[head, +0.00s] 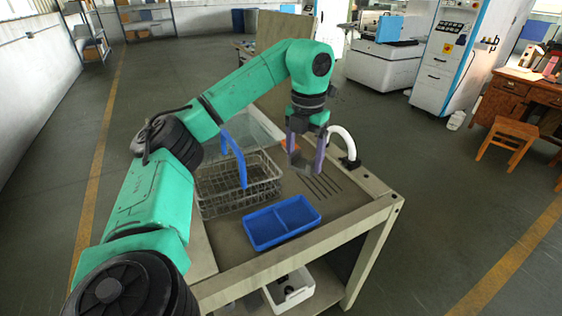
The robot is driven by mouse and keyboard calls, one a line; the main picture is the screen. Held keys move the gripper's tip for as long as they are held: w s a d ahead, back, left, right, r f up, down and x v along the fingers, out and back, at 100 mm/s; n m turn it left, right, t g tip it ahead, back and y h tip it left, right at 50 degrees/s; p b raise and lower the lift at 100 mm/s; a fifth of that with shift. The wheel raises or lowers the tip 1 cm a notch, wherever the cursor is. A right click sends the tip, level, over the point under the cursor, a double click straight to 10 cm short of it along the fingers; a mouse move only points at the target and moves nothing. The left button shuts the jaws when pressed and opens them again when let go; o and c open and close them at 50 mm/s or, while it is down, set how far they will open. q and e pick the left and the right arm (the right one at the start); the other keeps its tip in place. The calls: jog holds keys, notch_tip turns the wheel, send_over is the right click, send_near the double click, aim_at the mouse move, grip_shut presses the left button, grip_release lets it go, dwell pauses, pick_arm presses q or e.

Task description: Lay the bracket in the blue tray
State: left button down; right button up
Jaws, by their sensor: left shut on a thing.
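The blue tray (283,238) lies on the front part of the workbench and has two compartments, both empty. My left gripper (305,166) points down above the bench, behind and a little to the right of the tray. It is shut on a small grey piece, which appears to be the bracket (302,157); the fingers partly hide its shape. The bracket is not over the tray. My right gripper is out of view.
A wire basket (222,199) with an upright blue part (238,160) stands left of the gripper. A white curved pipe (346,142) rises at right. Several thin dark rods (320,185) lie on the bench. A white bin (290,290) sits below.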

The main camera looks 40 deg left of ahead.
pick_arm(q)
jog(key=n, duration=0.1)
jog(key=a+r+n, duration=0.1)
jog(key=n, duration=0.1)
jog(key=shift+a, duration=0.15)
jog(key=b, duration=0.8)
send_over(296, 216)
notch_tip(296, 216, down, 10)
jog(key=shift+n, duration=0.3)
notch_tip(296, 216, down, 9)
jog(key=shift+s+f+p, duration=0.1)
jog(key=shift+p, duration=0.5)
jog(key=shift+f, duration=0.25)
grip_release()
jog(key=shift+f, duration=0.1)
notch_tip(296, 216, up, 12)
jog(key=p, duration=0.1)
